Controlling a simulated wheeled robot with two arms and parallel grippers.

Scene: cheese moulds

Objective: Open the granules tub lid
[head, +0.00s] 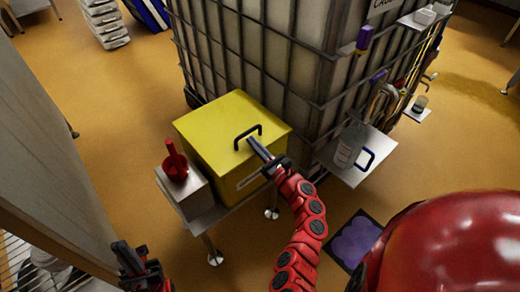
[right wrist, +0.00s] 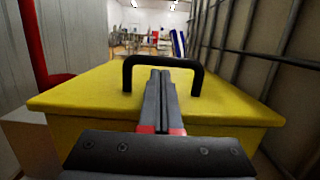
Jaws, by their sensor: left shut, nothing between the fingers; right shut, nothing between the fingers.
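The yellow granules tub (head: 208,163) stands on a small metal stand, with its flat yellow lid (head: 225,118) lying closed on top. A black bar handle (head: 244,131) rises from the lid; it also shows in the right wrist view (right wrist: 128,75). My right gripper (head: 254,143) is shut and empty at the handle. In the right wrist view its fingertips (right wrist: 160,75) overlap the handle's opening; I cannot tell whether they are under the bar or only in front of it. My left gripper (head: 124,252) is shut and empty at lower left, well away from the tub.
A red scoop (head: 176,160) stands on a grey box (head: 185,193) left of the tub. A caged container (head: 270,60) rises close behind and right of it. A metal shelf (head: 357,173) holds a clear jug (head: 348,147). Orange floor (head: 120,110) is open at left.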

